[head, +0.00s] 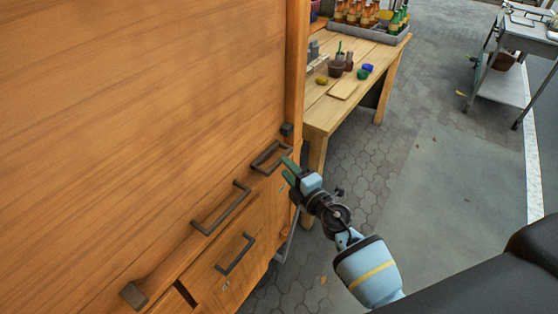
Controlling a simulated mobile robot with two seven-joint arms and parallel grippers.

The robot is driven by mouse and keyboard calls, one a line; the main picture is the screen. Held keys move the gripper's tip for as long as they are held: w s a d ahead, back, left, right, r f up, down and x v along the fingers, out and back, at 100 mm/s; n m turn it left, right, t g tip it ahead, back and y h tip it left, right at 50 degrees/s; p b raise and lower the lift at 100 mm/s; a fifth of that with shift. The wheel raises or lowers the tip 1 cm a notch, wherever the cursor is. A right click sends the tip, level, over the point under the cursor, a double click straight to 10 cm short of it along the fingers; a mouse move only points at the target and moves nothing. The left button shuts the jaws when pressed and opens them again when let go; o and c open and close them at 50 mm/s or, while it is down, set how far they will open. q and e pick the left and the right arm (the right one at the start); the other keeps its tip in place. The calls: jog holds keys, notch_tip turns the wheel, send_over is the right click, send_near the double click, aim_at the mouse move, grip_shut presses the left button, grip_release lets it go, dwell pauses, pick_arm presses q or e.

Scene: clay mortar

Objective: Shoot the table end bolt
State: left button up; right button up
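A large wooden cabinet with a raised or upright wooden panel (150,110) fills the left of the head view. A dark box-shaped metal fitting (270,157) sits on its ledge near the right end; I cannot tell for sure whether this is the bolt. A small dark block (287,129) is at the panel's lower right corner. My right gripper (287,171) has its green fingers just right of and below the fitting, at the cabinet's end. The fingers appear apart, with nothing seen between them. My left gripper is out of view.
Two dark bar handles, one on the ledge (221,208) and one on the drawer front (236,254), stick out from the cabinet. A wooden table (325,113) with bottles and small pots stands behind. A metal cart (528,38) is at the far right. The paved floor between is clear.

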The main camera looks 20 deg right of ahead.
aim_at(281, 163)
jog(key=shift+b+x, duration=0.45)
jog(key=shift+x, duration=2)
grip_shut()
